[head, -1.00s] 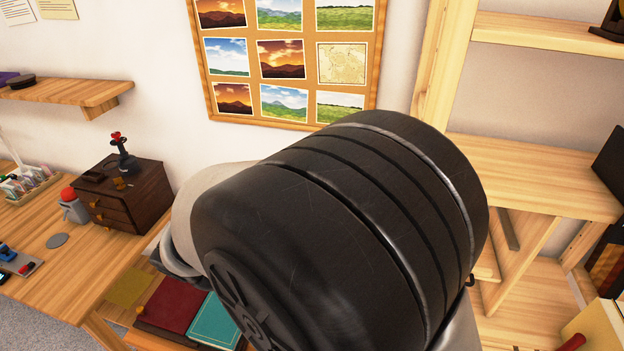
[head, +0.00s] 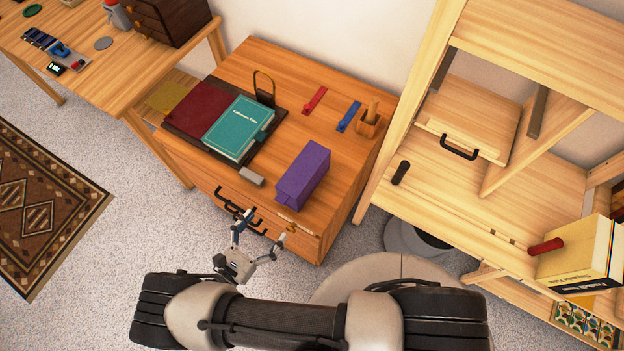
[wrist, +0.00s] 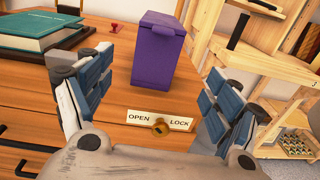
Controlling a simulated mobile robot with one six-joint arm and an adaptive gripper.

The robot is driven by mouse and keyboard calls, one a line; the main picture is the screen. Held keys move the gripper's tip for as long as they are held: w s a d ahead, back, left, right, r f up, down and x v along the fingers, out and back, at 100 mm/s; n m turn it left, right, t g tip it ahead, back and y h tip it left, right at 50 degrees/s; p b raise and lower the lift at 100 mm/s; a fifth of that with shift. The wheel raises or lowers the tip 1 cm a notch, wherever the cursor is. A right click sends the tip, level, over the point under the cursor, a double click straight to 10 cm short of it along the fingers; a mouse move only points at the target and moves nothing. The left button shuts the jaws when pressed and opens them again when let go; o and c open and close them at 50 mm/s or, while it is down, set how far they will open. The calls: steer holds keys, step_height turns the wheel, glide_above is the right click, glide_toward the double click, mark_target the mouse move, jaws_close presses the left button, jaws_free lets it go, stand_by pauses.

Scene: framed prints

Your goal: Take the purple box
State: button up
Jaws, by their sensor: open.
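The purple box (head: 303,174) stands upright on the front right part of the wooden cabinet top (head: 337,143). It also shows in the wrist view (wrist: 158,52), centred ahead between my fingers. My gripper (head: 263,235) is open and empty in front of the cabinet's front face, short of the box. In the wrist view my gripper's blue-padded fingers (wrist: 152,92) are spread to either side, apart from the box. A plate (wrist: 160,121) marked OPEN and LOCK with a brass knob sits below the box on the cabinet front.
A teal book (head: 238,127) and a dark red book (head: 204,108) lie left of the box. A grey block (head: 251,176) lies near its left side. Red (head: 315,100) and blue (head: 349,116) items and a wooden cup (head: 370,122) stand behind. Wooden shelving (head: 440,195) rises at right.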

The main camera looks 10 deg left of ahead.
glide_toward(300, 181)
steer(key=w+f, duration=0.1)
steer(key=w, duration=0.1)
steer(key=w+d+f, duration=0.1)
steer(key=w, duration=0.1)
steer(key=w+f, duration=0.1)
steer(key=w, duration=0.1)
steer(key=shift+w+d+f, duration=0.15)
steer(key=shift+d+f, duration=0.1)
steer(key=shift+f, duration=0.15)
steer(key=shift+f+b+x, duration=0.2)
steer(key=shift+b+x, duration=0.05)
steer(key=shift+x, duration=1.1)
steer(key=shift+f+b+x, duration=0.2)
steer(key=shift+b+x, duration=0.05)
steer(key=shift+x, duration=1.05)
steer(key=shift+c, duration=0.3)
steer(key=c, duration=1.5)
